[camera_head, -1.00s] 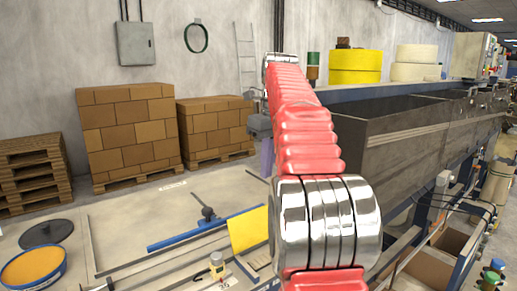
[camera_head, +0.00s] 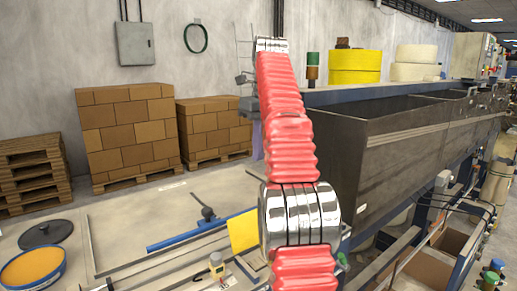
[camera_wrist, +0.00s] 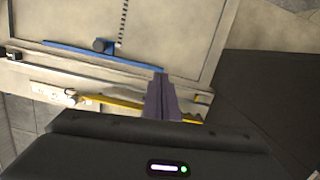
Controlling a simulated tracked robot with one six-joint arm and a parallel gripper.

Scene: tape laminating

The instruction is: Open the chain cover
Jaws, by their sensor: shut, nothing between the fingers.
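A yellow plate (camera_head: 243,231) stands tilted at the right end of the blue bar on the low machine bed; it may be the chain cover, but I cannot tell for sure. In the wrist view a thin yellow strip (camera_wrist: 112,101), probably the same plate seen nearly edge-on, lies left of the fingers. My gripper (camera_wrist: 160,85) has purple fingers that are shut and empty. They overlap the bed's edge in the picture, with no visible contact. In the head view the purple fingers (camera_head: 257,141) are partly hidden behind my red arm, above and beyond the plate.
A blue bar (camera_head: 188,236) with a dark knob lies across the bed. A long dark trough (camera_head: 395,165) stands to the right. Stacked boxes (camera_head: 126,130) and pallets stand by the wall. Yellow and white rolls sit behind the trough.

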